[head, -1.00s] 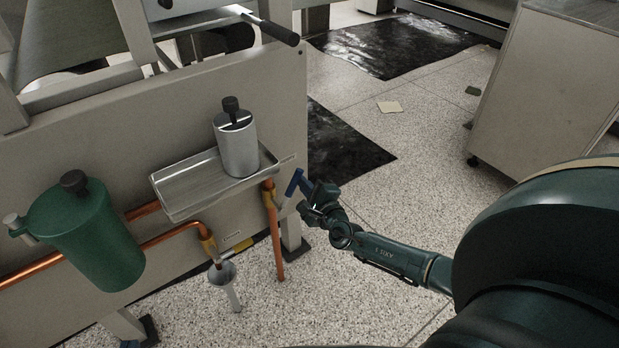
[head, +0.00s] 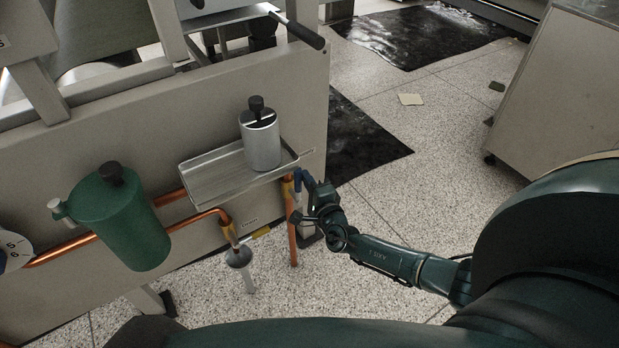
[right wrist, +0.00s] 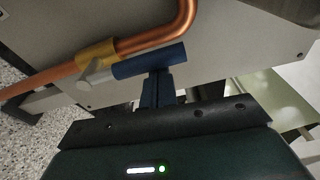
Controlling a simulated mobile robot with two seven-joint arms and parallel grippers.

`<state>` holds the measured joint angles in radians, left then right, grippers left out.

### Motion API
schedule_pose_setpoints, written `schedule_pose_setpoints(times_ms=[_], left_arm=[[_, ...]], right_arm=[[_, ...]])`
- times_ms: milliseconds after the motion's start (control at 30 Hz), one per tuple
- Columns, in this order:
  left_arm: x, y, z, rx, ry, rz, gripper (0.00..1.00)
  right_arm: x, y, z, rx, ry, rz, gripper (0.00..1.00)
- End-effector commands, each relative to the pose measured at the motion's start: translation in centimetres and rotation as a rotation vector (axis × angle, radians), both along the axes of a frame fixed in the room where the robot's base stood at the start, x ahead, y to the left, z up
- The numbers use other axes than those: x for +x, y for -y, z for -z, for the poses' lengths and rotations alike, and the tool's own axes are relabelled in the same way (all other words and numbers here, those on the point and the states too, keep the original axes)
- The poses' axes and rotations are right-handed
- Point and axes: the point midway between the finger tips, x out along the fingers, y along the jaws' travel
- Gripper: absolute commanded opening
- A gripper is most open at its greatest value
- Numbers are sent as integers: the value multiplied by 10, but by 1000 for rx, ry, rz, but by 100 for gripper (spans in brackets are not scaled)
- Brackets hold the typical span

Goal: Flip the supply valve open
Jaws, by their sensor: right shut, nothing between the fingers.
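In the head view the blue handle (head: 298,178) shows small beside the upright copper pipe, right of the metal tray. My right gripper (head: 308,179) is shut and empty, right up beside the handle. In the right wrist view its closed fingertips (right wrist: 157,80) are at the handle's underside and seem to touch it. My left gripper is out of view.
A metal tray (head: 200,190) with a steel canister (head: 261,145) sits just left of the valve. A green tank (head: 120,220) hangs further left. Open speckled floor (head: 440,170) lies to the right.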

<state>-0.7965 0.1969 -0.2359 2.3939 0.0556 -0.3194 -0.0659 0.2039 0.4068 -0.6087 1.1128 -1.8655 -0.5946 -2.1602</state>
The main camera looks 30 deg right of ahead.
Motion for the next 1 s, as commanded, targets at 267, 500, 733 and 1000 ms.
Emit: schedule_pose_setpoints(times_ms=[267, 500, 733, 1000], left_arm=[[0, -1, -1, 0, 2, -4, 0], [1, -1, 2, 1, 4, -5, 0], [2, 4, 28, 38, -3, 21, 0], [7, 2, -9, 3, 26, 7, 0]], right_arm=[[0, -3, 0, 3, -1, -5, 0], [2, 1, 2, 1, -1, -6, 0], [20, 44, 6, -4, 3, 2, 0], [-44, 39, -1, 1, -5, 0, 0]])
